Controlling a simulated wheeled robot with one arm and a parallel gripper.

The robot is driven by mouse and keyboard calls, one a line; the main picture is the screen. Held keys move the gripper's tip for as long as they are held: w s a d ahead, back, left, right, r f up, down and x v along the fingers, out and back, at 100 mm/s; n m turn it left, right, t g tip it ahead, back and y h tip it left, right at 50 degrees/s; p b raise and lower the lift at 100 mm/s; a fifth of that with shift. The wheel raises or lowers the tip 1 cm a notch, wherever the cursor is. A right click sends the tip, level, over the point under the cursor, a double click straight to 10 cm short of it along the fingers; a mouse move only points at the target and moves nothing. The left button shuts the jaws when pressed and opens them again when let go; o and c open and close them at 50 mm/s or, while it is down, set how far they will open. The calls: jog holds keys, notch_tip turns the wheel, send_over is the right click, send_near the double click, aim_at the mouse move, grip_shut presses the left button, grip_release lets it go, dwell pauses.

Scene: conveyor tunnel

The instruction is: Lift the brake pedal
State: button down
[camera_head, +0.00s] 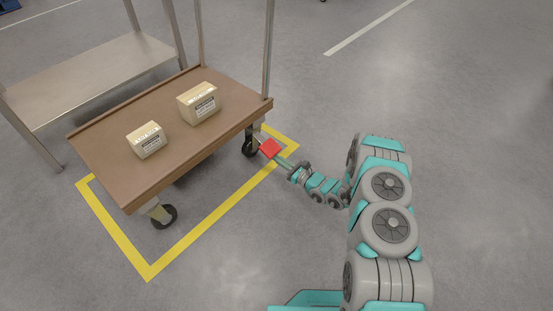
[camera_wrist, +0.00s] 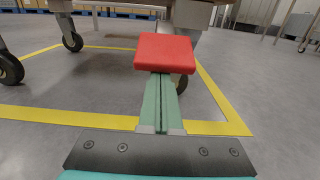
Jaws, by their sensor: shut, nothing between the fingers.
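The brake pedal is a flat red plate (camera_head: 270,148) by the caster at the cart's near right corner. In the wrist view the red pedal (camera_wrist: 165,52) fills the upper middle and appears roughly level. My gripper (camera_head: 282,160) points at it from the right, low above the floor. In the wrist view my green fingers (camera_wrist: 160,80) are pressed together with nothing between them. Their tips end at the pedal's near edge and are hidden by it, so they seem to be under it. I cannot tell whether they touch it.
The brown cart (camera_head: 108,174) carries two cardboard boxes, one nearer (camera_head: 147,140) and one farther (camera_head: 199,103). It stands within a yellow floor outline (camera_head: 215,225). A metal table (camera_head: 95,68) is behind it. The floor to the right is open.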

aim_at(274, 152)
jog(key=shift+s+d+r+g+h+p, duration=0.15)
jog(key=shift+r+g+h, duration=0.15)
jog(key=shift+r, duration=0.2)
jog(key=shift+w+d+r+g+h+p, duration=0.1)
jog(key=shift+r+g+h+p, duration=0.15)
jog(key=shift+r, duration=0.3)
jog(key=shift+s+d+r+g+h+p, duration=0.1)
jog(key=shift+r+g+h, duration=0.05)
jog(key=shift+r+h, duration=0.3)
jog(key=shift+s+r+g+h, duration=0.2)
jog(key=shift+r+g+h, duration=0.55)
jog(key=shift+r, duration=0.35)
